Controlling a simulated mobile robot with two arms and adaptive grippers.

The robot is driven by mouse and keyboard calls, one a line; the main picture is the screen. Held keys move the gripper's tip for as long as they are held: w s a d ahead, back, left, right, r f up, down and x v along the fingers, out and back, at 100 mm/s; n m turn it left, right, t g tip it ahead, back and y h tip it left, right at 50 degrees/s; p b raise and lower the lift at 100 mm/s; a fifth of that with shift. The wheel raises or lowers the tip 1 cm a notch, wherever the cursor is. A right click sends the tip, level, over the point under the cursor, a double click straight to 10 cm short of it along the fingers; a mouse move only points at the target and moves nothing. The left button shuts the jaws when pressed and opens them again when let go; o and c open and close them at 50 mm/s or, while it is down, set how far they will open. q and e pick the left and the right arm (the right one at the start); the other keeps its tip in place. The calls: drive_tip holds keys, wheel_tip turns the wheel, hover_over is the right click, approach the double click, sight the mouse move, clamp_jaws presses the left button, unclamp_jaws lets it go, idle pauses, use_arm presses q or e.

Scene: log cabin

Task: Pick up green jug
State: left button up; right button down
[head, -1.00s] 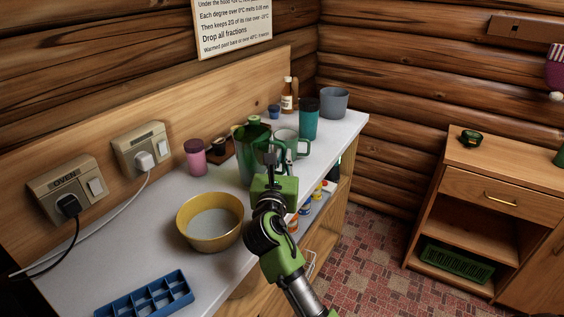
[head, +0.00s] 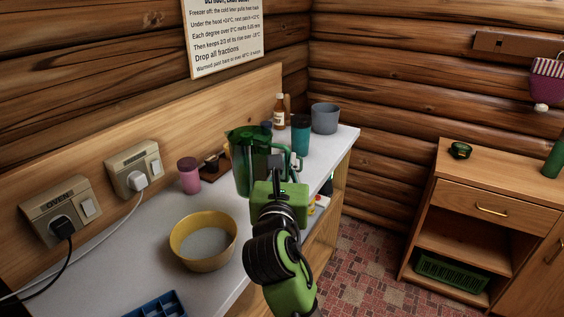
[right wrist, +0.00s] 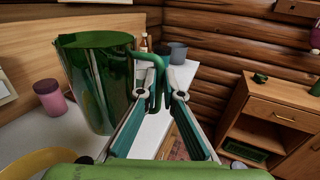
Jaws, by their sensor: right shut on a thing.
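The green jug (head: 243,168) is dark, translucent and upright, over the white counter behind the yellow bowl. In the right wrist view the jug (right wrist: 95,85) fills the left side, with its handle reaching right between the fingers. My right gripper (right wrist: 162,95) is shut on that handle. In the head view the gripper (head: 277,165) is partly hidden by its own green wrist. The jug looks slightly raised, but its lower edge is partly covered, so a gap under it is hard to see. My left gripper is not in view.
The yellow bowl (head: 180,249) and a blue tray (head: 157,306) are nearer on the counter. A pink jar (head: 189,176) stands left of the jug. A teal cup (head: 301,134), bottle (head: 279,112) and grey pot (head: 325,118) stand behind. A wooden cabinet (head: 457,197) is at right.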

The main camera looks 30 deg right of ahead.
drive_tip(key=s+a+r, duration=0.1)
drive_tip(key=s+r, duration=0.1)
drive_tip(key=s, duration=0.3)
drive_tip(key=shift+s+r, duration=0.2)
drive_tip(key=shift+r, duration=0.15)
drive_tip(key=shift+s+f, duration=0.1)
idle(0.7)
